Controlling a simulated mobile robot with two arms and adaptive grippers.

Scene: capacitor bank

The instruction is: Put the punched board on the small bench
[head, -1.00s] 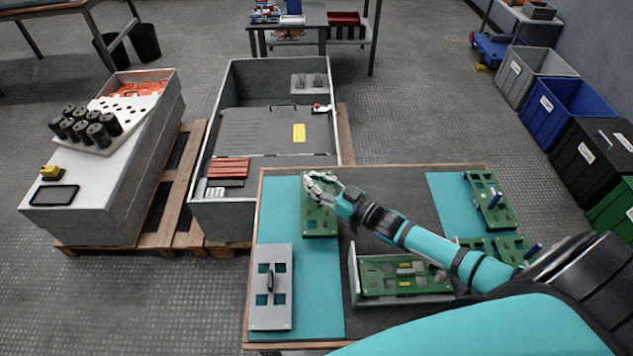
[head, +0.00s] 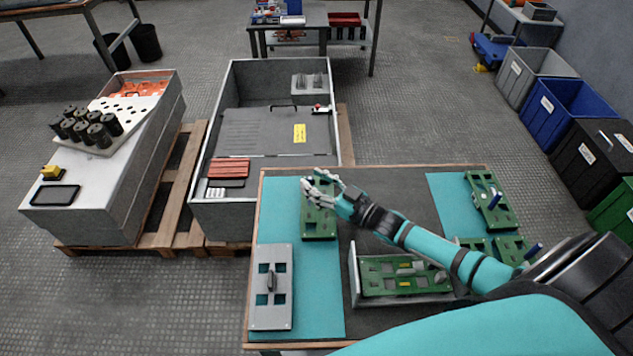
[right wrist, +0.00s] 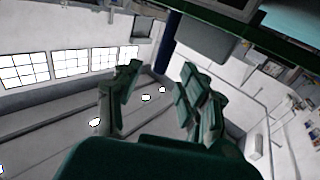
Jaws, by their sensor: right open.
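A white board with rows of punched holes (head: 140,104) lies on the grey cabinet at left, with several black cylinders standing on it. A green board (head: 319,222) lies on the left teal mat of the near bench (head: 385,187). My right gripper (head: 311,181) is open at this green board's far end, its hand covering part of it; I cannot tell whether it touches. In the right wrist view its spread fingers (right wrist: 157,98) hold nothing visible. I cannot tell which bench is the small one. My left gripper is out of view.
A grey plate with a handle (head: 271,310) lies nearer on the same mat. A tray with green boards (head: 405,298) and more green boards (head: 490,200) lie to the right. A large grey open cabinet (head: 225,205) stands behind. Bins (head: 575,105) line the right wall.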

